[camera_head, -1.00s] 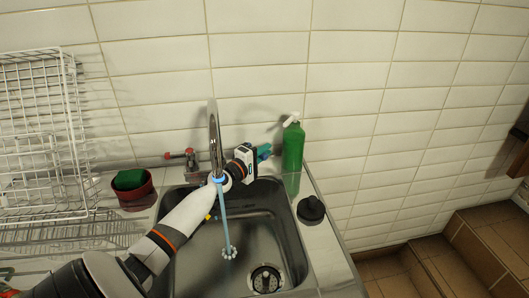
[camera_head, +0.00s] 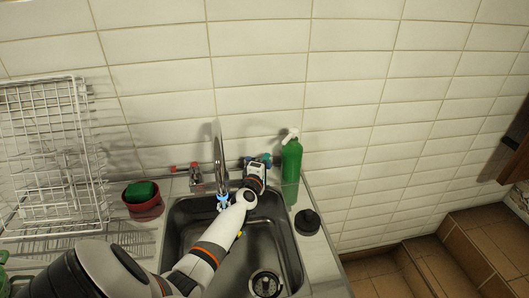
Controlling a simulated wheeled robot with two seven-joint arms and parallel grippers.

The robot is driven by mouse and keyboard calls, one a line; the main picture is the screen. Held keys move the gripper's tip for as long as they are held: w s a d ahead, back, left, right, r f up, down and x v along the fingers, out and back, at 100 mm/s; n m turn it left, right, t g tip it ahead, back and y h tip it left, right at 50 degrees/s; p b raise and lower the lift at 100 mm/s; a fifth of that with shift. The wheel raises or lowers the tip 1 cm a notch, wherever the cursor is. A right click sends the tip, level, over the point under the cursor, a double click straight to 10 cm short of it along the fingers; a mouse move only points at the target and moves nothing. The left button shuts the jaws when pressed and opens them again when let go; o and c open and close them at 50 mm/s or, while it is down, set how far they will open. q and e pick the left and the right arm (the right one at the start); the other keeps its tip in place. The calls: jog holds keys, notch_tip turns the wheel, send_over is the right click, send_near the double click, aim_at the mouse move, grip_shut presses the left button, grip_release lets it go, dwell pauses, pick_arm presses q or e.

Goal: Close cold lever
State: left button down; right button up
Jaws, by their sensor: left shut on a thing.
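The faucet spout (camera_head: 219,155) stands at the back of the sink. The cold lever (camera_head: 267,159), blue-green, is right of the spout, near the wall. My left arm reaches over the sink, and my left gripper (camera_head: 261,163) is shut at the cold lever; the fingers are small and partly hidden behind the gripper body. A short patch of light-blue water (camera_head: 222,201) shows below the spout, just above my arm. No long stream shows in the basin. The red hot lever (camera_head: 195,172) is left of the spout. My right gripper is out of view.
A green bottle (camera_head: 291,160) stands close to the right of my left gripper. A black stopper (camera_head: 307,222) lies on the sink's right edge. A red bowl with a green sponge (camera_head: 141,190) and a white wire rack (camera_head: 50,150) are at the left.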

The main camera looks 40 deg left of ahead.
pick_arm(q)
jog(key=shift+w+r+n+g+y+p, duration=0.3)
jog(key=shift+n+g+y+p, duration=0.15)
jog(key=shift+y, duration=0.25)
jog(key=shift+w+a+f+n+g+y, duration=0.1)
jog(key=shift+w+a+n+g+y, duration=0.15)
jog(key=shift+n+y, duration=0.25)
jog(key=shift+a+f+n+g+y, duration=0.15)
jog(key=shift+n+g+y, duration=0.2)
jog(key=shift+y, duration=0.25)
jog(key=shift+w+a+n+g+y, duration=0.15)
jog(key=shift+a+n+g+y, duration=0.15)
jog(key=shift+n+g+y, duration=0.35)
jog(key=shift+w+a+n+g+y, duration=0.1)
jog(key=shift+a+n+g+y, duration=0.3)
jog(key=shift+n+g+y, duration=0.6)
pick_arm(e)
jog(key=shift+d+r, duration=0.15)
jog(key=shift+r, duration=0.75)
pick_arm(q)
jog(key=c, duration=1.4)
grip_release()
jog(key=shift+o, duration=0.2)
jog(key=p+v, duration=0.6)
jog(key=v, duration=0.6)
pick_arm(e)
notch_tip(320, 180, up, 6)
